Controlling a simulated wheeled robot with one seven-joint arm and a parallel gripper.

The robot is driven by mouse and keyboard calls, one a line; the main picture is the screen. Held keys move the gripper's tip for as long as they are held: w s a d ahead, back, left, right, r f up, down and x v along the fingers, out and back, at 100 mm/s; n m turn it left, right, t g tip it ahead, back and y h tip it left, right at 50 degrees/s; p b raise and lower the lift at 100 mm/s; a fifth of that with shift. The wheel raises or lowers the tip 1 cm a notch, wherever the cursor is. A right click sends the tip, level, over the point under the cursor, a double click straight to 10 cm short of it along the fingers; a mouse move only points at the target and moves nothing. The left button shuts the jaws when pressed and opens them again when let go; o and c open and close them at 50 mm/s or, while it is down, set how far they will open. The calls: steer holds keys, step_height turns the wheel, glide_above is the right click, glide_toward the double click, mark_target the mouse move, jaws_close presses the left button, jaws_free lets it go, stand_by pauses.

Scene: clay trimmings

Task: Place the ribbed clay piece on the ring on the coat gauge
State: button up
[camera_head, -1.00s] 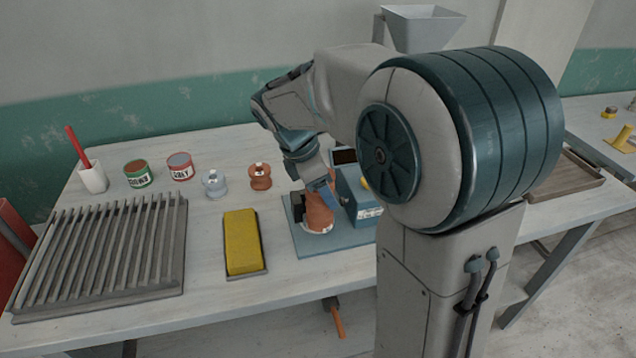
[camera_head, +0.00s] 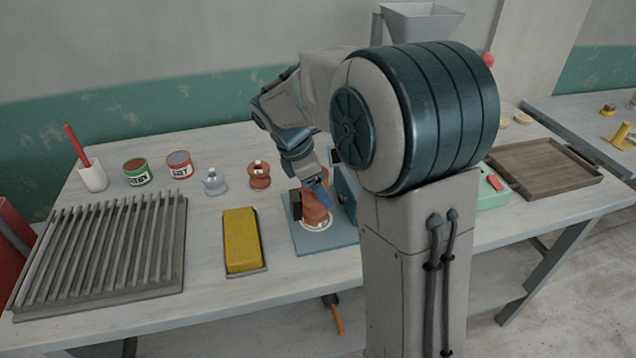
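The ribbed clay piece (camera_head: 316,213) is reddish brown and stands roughly upright on the coat gauge's blue-grey plate (camera_head: 337,239). A white ring (camera_head: 318,227) shows around its foot; I cannot tell whether the piece is fully seated. The gauge's blue box (camera_head: 345,193) stands at the plate's right, partly hidden by my arm.
A brown spool-shaped piece (camera_head: 260,175) and a grey one (camera_head: 215,182) stand behind left. Two labelled cans (camera_head: 138,173) and a white cup (camera_head: 92,177) are farther left. A yellow sponge block (camera_head: 241,241) and a slatted rack (camera_head: 100,256) lie in front. A wooden tray (camera_head: 545,168) is at right.

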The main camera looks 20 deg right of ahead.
steer(key=v, duration=1.1)
steer(key=s+d+f+m+t+y, duration=0.1)
steer(key=s+f+m, duration=0.3)
steer(key=s+m, duration=0.5)
steer(key=s+d+f+m+t+y, duration=0.1)
steer(key=s+d+f+m+y, duration=0.1)
steer(key=s+m, duration=0.7)
step_height(320, 180, down, 2)
steer(key=shift+s+d+f+t+y+p, duration=0.2)
steer(key=shift+s+t+y+p, duration=0.2)
steer(key=shift+s+y, duration=0.5)
steer(key=shift+s, duration=0.15)
